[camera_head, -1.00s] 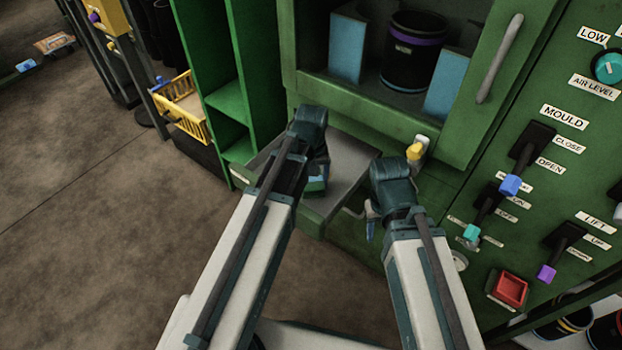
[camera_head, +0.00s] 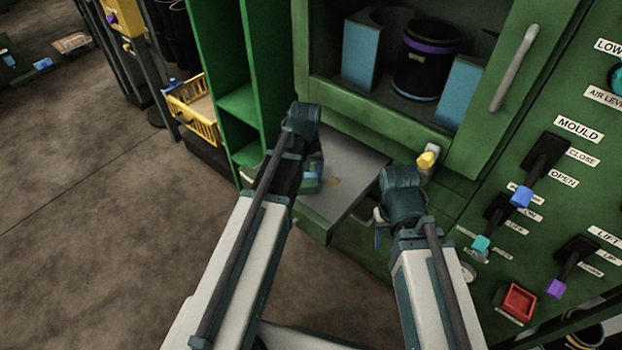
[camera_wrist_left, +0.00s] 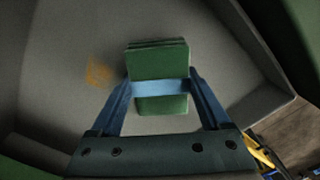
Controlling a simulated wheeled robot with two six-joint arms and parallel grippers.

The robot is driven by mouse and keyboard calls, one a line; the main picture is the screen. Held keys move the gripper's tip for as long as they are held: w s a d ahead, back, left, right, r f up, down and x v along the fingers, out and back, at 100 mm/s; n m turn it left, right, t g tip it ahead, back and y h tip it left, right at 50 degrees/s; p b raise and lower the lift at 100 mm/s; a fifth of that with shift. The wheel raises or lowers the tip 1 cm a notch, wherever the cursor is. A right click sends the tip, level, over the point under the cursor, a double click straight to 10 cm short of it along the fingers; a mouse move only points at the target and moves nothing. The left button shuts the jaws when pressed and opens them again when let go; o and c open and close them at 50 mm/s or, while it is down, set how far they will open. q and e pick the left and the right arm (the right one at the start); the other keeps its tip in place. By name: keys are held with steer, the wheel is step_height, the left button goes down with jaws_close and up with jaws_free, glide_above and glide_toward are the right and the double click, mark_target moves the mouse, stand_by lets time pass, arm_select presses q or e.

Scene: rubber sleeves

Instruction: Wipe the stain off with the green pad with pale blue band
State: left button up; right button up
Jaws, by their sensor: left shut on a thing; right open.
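The green pad with pale blue band (camera_wrist_left: 160,66) is between the fingers of my left gripper (camera_wrist_left: 161,88), which is shut on it across the band. In the head view the pad (camera_head: 312,172) shows partly beside my left gripper (camera_head: 308,165), over the grey shelf (camera_head: 352,160). The stain is a small orange-brown patch (camera_wrist_left: 99,72) on the grey surface, left of the pad in the left wrist view and apart from it. It also shows faintly in the head view (camera_head: 335,182). My right gripper (camera_head: 378,230) is open and empty, right of the shelf.
A green cabinet with a dark pot (camera_head: 427,65) and blue blocks stands behind the shelf. A panel with levers (camera_head: 540,160) and a red button (camera_head: 517,300) is at the right. A yellow basket (camera_head: 193,112) is at the left. The shelf has raised edges.

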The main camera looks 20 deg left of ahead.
mark_target(325, 188)
arm_select(q)
steer(key=shift+w+a, duration=0.25)
steer(key=shift+a, duration=0.3)
steer(key=shift+w+a, duration=0.25)
steer(key=shift+a, duration=0.25)
steer(key=shift+w+d, duration=0.25)
steer(key=shift+w, duration=0.25)
steer(key=shift+w+d, duration=0.25)
steer(key=shift+w, duration=0.2)
steer(key=shift+s, duration=0.1)
steer(key=shift+s+d, duration=0.4)
steer(key=shift+d, duration=0.5)
steer(key=shift+s+d, duration=0.35)
steer(key=shift+d, duration=0.5)
steer(key=shift+d, duration=0.1)
steer(key=shift+s+d+r, duration=0.1)
steer(key=shift+s+d, duration=0.25)
steer(key=shift+d, duration=0.45)
steer(key=shift+s+d, duration=0.3)
steer(key=shift+d, duration=0.5)
